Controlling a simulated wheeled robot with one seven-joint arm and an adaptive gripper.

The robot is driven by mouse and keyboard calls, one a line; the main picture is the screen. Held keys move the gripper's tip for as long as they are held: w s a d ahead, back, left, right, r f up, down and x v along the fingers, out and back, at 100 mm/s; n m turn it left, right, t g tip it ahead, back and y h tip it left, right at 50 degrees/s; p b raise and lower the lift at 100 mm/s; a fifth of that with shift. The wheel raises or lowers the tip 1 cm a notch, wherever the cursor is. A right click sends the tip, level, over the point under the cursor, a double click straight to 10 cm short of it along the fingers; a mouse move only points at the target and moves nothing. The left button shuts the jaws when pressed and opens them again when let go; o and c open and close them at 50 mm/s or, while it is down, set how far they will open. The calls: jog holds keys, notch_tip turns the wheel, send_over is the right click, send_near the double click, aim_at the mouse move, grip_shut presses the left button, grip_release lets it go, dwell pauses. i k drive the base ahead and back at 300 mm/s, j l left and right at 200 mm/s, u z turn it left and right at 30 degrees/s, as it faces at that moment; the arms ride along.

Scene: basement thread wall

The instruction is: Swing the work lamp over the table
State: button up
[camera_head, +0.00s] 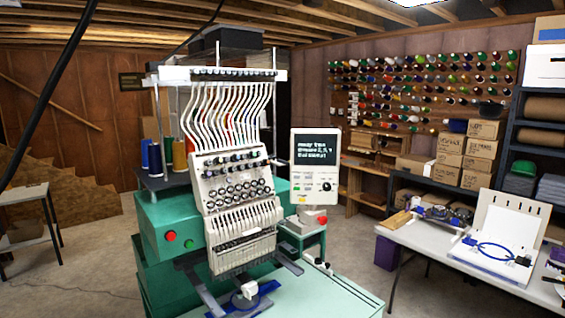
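I cannot make out a work lamp for certain in the head view. A thin black cable or arm (62,65) curves down across the upper left, close to the camera; I cannot tell what it belongs to. A small white head with a dark base (250,290) sits among blue parts at the front of the embroidery machine; its nature is unclear. A pale green table top (335,299) extends in front of the machine. A white folding table (420,237) stands at the right. My gripper is not in view.
The multi-needle embroidery machine (238,213) fills the middle, with a control screen (315,175) at its right. A white board with a blue hoop (508,232) is on the folding table. Shelves with boxes (530,135) stand at the far right. Bare floor shows at the left.

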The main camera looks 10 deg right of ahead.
aim_at(279, 161)
jog(key=i+l+z, duration=0.4)
jog(key=l, duration=0.2)
jog(key=i+l+z, duration=0.35)
jog(key=l, duration=0.2)
jog(key=i+l+z, duration=0.4)
jog(key=i+l, duration=0.2)
jog(key=i, duration=0.3)
jog(key=i+l, duration=0.2)
jog(key=i, duration=0.25)
jog(key=i+j+u, duration=0.15)
jog(key=u, duration=0.25)
jog(key=i+u, duration=0.65)
jog(key=u, duration=0.2)
jog(key=i+l+u, duration=0.1)
jog(key=i+u, duration=0.15)
jog(key=u, duration=0.15)
jog(key=i+l+u, duration=0.2)
jog(key=u, duration=0.25)
